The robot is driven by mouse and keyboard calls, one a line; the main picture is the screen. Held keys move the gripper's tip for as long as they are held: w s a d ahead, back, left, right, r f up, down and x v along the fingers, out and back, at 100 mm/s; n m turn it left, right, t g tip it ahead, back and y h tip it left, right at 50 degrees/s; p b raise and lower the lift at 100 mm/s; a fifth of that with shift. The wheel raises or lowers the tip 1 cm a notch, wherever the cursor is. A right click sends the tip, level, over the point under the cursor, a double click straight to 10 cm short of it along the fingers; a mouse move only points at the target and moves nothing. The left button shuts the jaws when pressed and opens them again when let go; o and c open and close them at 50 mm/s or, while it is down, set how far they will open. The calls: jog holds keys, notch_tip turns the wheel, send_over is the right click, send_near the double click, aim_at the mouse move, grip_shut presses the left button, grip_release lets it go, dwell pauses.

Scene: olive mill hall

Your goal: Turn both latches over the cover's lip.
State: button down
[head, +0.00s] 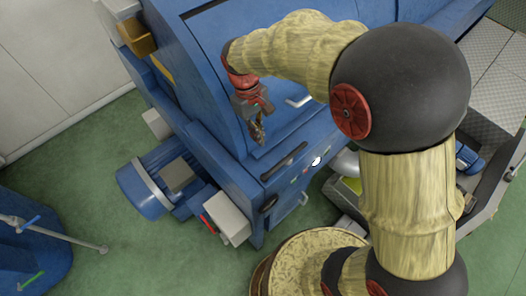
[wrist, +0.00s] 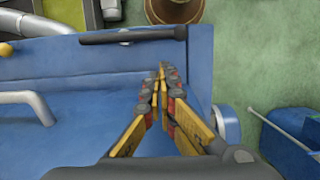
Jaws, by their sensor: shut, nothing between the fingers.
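The blue cover (head: 240,75) of the machine fills the middle of the head view, and its blue surface lies under my gripper in the wrist view (wrist: 90,115). My gripper (head: 259,138) points down over the cover's front edge, shut and empty. In the wrist view its fingertips (wrist: 162,68) meet. A dark bar (head: 284,160) lies along the front edge, apart from the fingertips; it also shows in the wrist view (wrist: 133,36). I cannot tell whether it is a latch. No latch can be clearly made out.
A silver handle (head: 300,100) stands on the cover to the right of my gripper. A blue motor (head: 145,187) and a grey box (head: 227,218) stick out on the left.

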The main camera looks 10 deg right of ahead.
aim_at(285, 160)
jog(key=shift+s+d, duration=0.1)
jog(key=shift+s, duration=0.25)
jog(key=shift+w, duration=0.1)
jog(key=shift+f, duration=0.15)
jog(key=p+x, duration=0.1)
jog(key=x, duration=0.8)
jog(key=shift+d+f, duration=0.1)
jog(key=shift+f, duration=0.25)
